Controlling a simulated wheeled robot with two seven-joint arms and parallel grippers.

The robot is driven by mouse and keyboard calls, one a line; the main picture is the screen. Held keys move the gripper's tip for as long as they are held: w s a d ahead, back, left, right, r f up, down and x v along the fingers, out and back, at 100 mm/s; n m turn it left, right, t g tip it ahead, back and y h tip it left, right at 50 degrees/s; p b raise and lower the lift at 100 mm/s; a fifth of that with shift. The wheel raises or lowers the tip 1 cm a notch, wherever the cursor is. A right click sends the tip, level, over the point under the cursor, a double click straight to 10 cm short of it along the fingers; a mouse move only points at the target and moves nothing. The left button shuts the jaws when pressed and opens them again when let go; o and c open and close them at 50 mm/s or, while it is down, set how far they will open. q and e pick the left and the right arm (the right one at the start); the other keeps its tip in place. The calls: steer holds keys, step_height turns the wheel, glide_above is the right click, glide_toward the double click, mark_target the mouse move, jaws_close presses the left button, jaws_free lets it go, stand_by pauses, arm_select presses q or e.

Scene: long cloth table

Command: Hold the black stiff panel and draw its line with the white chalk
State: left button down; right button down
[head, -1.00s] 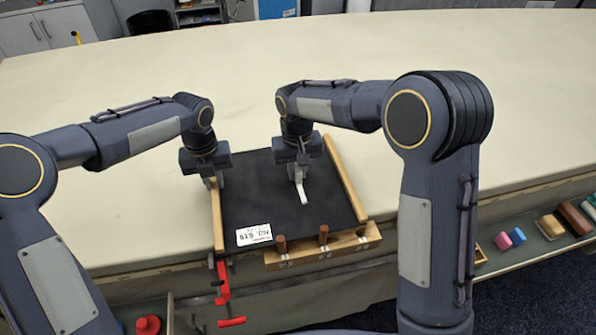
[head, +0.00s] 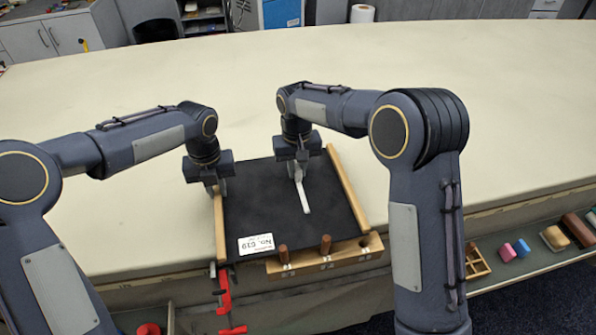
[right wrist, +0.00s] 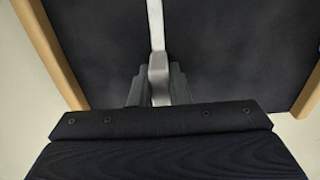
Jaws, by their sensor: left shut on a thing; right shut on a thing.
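The black stiff panel (head: 265,215) lies flat at the table's front edge, with a white label (head: 256,244) at its near left corner. My left gripper (head: 217,188) is shut at the panel's left edge, near the far corner; its grip is partly hidden. My right gripper (head: 298,172) is shut on the white chalk (head: 305,200), over the panel's far half. The chalk points toward the near side; whether its tip touches the panel I cannot tell. In the right wrist view the chalk (right wrist: 156,28) runs forward from the fingers over the panel (right wrist: 225,45). I see no separate drawn line.
Wooden strips (head: 348,190) flank the panel left and right. A wooden block (head: 340,252) with upright pegs stands at its near edge. A red clamp (head: 225,295) is at the table edge. A lower shelf (head: 515,265) holds small blocks. The cloth table (head: 420,60) beyond is clear.

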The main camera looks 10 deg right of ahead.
steer(key=shift+w+a+f, duration=0.1)
steer(key=shift+w+a, duration=0.05)
steer(key=shift+w, duration=2.9)
step_height(320, 180, up, 7)
arm_select(q)
steer(key=c, duration=1.3)
jaws_free()
steer(key=shift+r, duration=0.15)
step_height(320, 180, up, 12)
